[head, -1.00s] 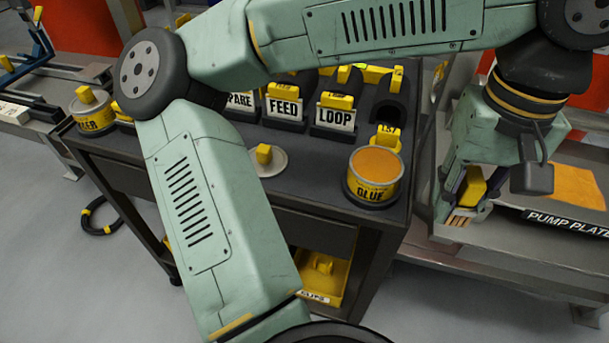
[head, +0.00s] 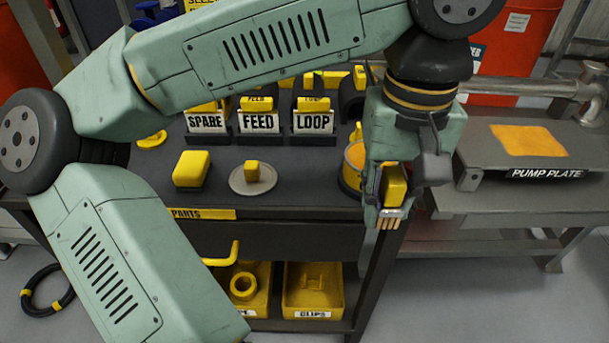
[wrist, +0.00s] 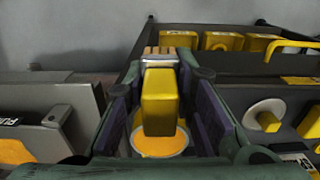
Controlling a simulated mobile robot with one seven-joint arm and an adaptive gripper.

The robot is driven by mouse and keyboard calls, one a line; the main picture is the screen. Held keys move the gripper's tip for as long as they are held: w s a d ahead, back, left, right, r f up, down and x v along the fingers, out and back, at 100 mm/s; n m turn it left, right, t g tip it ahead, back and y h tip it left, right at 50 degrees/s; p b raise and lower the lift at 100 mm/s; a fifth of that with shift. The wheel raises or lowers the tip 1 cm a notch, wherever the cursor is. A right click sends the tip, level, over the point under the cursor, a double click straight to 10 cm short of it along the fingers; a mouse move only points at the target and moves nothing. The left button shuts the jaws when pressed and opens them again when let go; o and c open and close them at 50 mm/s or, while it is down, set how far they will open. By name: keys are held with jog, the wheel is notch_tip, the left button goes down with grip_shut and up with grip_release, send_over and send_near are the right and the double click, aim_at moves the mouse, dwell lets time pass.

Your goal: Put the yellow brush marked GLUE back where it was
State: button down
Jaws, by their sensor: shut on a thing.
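My gripper (head: 392,195) is shut on the yellow brush (head: 395,185), with its pale bristles sticking out past the jaws. In the wrist view the brush (wrist: 159,95) lies between the finger pads, bristles at the top of the picture. No GLUE mark on it is readable. The yellow glue can (head: 350,178), with orange on top, stands at the cart's right end, partly hidden behind my gripper. Its orange top (wrist: 160,142) shows behind the brush in the wrist view. The brush appears above the can's level; I cannot tell the gap.
On the cart top (head: 305,185) are a round grey dish (head: 240,180) with a yellow knob, a yellow block (head: 191,168), and holders marked SPARE, FEED and LOOP (head: 313,122). The pump plate (head: 545,145), with an orange patch, lies right. Yellow bins (head: 313,290) sit below.

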jog(key=p, duration=0.2)
send_over(310, 180)
jog(key=shift+s+d+f, duration=0.25)
jog(key=shift+s+f, duration=0.05)
jog(key=shift+f, duration=0.3)
jog(key=f, duration=0.3)
jog(key=shift+w+a, duration=0.25)
jog(key=shift+f, duration=0.35)
jog(key=shift+f, duration=0.2)
jog(key=c, duration=1.4)
grip_release()
jog(key=shift+o, duration=0.2)
notch_tip(310, 180, up, 12)
jog(key=shift+r+p, duration=0.25)
jog(key=shift+p, duration=0.1)
